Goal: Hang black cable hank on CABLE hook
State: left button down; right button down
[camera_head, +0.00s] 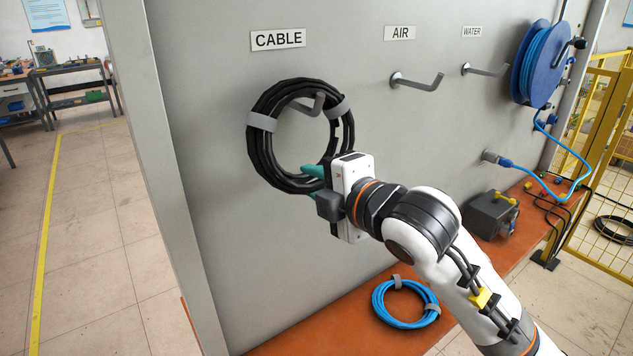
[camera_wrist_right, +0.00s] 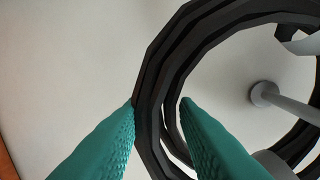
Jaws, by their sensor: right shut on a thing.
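The black cable hank (camera_head: 264,150) is a ring with grey ties, upright in front of the panel under the CABLE label (camera_head: 278,39). The grey CABLE hook (camera_head: 318,104) shows inside the upper part of the ring's opening. In the right wrist view the hook's round base (camera_wrist_right: 264,93) and rod show through the ring. I cannot tell whether the hank's weight rests on the hook. My right gripper (camera_head: 312,172) is shut on the hank's lower right side, its teal fingers on either side of the cable (camera_wrist_right: 158,105). My left gripper is not in view.
The AIR hook (camera_head: 418,82) and WATER hook (camera_head: 485,70) are empty, to the right. A blue hose reel (camera_head: 540,65) is at the far right. A blue hank (camera_head: 380,300) and a dark box (camera_head: 490,215) are on the orange ledge (camera_head: 325,335) below.

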jog(key=shift+f, duration=0.45)
jog(key=c, duration=1)
grip_release()
jog(key=shift+r, duration=0.1)
jog(key=shift+c, duration=0.2)
jog(key=shift+s, duration=0.1)
